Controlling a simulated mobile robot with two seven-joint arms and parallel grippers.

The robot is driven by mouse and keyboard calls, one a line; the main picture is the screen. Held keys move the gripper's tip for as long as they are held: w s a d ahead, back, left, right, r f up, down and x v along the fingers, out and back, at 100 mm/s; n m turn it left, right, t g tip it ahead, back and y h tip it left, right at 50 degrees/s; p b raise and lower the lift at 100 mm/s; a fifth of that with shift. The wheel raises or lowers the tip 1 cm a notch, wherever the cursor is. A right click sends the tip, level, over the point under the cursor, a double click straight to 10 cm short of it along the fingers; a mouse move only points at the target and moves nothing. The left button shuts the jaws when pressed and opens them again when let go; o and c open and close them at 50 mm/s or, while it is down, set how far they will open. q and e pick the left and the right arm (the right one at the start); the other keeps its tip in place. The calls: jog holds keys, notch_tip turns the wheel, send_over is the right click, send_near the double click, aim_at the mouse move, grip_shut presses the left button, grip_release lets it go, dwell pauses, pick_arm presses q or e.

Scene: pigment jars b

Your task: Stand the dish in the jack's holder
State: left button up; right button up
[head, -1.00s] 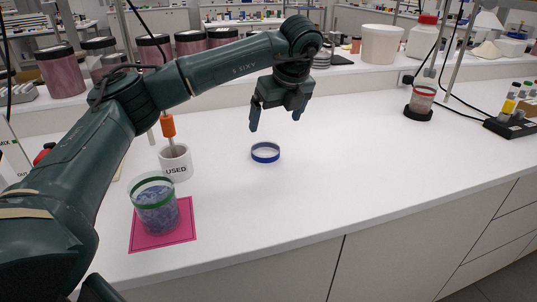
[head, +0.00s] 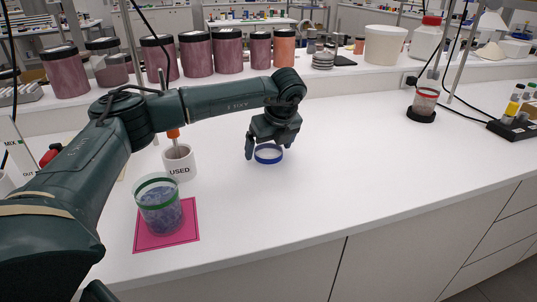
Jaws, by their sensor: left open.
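A shallow round dish with a blue rim (head: 268,154) lies flat on the white bench. My left gripper (head: 266,149) is open and reaches down over the dish from above. One finger is at the dish's left side and the other is above its right part. I cannot tell whether the fingers touch it. I cannot make out the jack or its holder for certain in this view. My right gripper is not in view.
A green-banded jar of blue pigment (head: 160,207) stands on a pink mat (head: 190,228) at the left front. A white USED cup (head: 179,162) stands behind it. A red-banded jar on a black base (head: 421,115) stands at the right. The bench right of the dish is clear.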

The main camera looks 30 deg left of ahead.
pick_arm(q)
jog(key=shift+c, duration=0.4)
jog(key=shift+r, duration=0.1)
jog(key=c, duration=1)
